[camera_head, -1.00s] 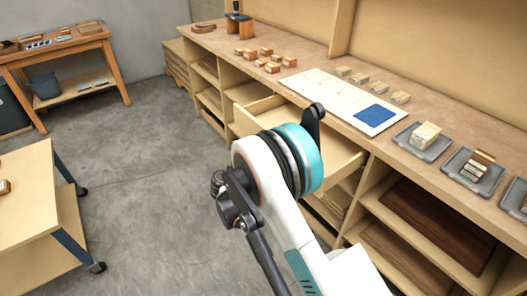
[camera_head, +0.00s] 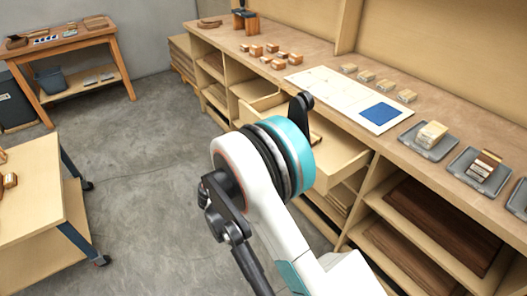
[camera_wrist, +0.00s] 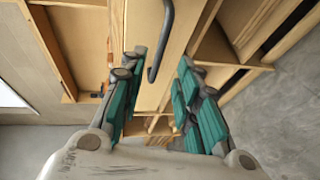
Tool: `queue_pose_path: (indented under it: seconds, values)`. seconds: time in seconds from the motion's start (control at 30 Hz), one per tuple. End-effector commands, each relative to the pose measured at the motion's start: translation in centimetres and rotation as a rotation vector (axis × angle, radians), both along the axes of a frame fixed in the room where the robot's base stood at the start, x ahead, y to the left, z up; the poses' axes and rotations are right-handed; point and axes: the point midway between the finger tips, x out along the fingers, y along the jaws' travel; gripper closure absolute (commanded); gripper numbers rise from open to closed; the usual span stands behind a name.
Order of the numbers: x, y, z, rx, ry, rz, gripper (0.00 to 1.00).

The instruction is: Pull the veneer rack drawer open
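A wide light-wood drawer (camera_head: 343,160) stands pulled out from under the workbench in the head view; my arm hides its middle. In the wrist view a light-wood panel (camera_wrist: 143,25) carries a dark bar handle (camera_wrist: 166,30) with a bent end. My gripper (camera_wrist: 162,62) has teal-padded fingers spread apart, one on each side of the handle's bent end. Gaps show between the handle and both fingers, so the gripper is open and empty. I cannot tell how deep the handle sits between the fingers.
The workbench (camera_head: 318,113) holds small wood blocks, a white board with a blue square (camera_head: 380,112), and grey trays (camera_head: 428,141). Open shelves below hold dark boards (camera_head: 440,225). A wheeled cart (camera_head: 35,205) stands at left. The concrete floor (camera_head: 140,150) between is clear.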

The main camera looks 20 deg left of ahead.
Motion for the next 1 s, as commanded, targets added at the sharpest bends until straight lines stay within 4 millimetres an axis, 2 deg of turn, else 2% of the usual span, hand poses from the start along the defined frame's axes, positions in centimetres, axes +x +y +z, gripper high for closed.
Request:
queue_pose_path:
  seconds: [0.03, 0.2, 0.37, 0.87, 1.0]
  values:
    - [-1.0, 0.3, 0.2, 0.000, 0.000, 0.002, 0.70]
    - [-3.2, 0.9, 0.6, 0.001, 0.000, 0.001, 0.70]
    - [-4.2, 1.1, 0.8, 0.001, 0.000, 0.001, 0.70]
    - [-4.3, 1.1, 0.9, 0.001, 0.000, -0.001, 0.70]
    - [-2.8, -0.5, 2.2, 0.025, 0.018, -0.030, 0.70]
